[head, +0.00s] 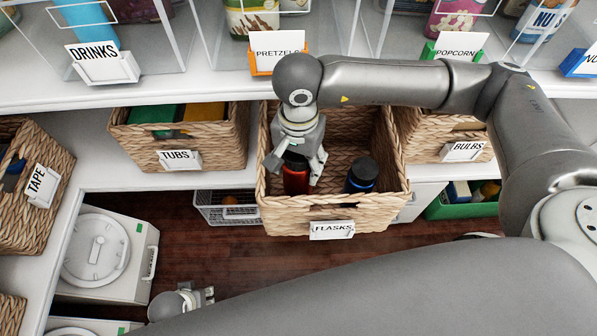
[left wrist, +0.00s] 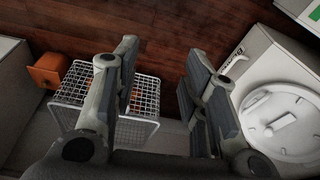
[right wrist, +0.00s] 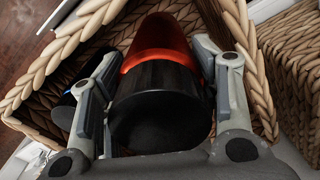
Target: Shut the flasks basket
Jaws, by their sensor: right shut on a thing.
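The flasks basket (head: 283,216) is woven and sticks out from the shelf, with a FLASKS label (head: 332,230) on its front. Inside it are a red flask (head: 295,180) with a black cap and a dark flask (head: 362,176) with a blue band. My right gripper (head: 302,165) reaches down into the basket and is shut on the red flask, which also shows in the right wrist view (right wrist: 160,50). The red flask stands near the basket's left side. My left gripper (left wrist: 160,90) is open and empty, low over the floor; in the head view it shows at the lower left (head: 200,298).
A tubs basket (head: 205,135) and a bulbs basket (head: 450,148) flank the flasks basket on the shelf. A tape basket (head: 25,215) is at the far left. A white wire basket (head: 225,212) and a green crate (head: 465,207) sit below. White round-lidded appliances (head: 100,250) stand lower left.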

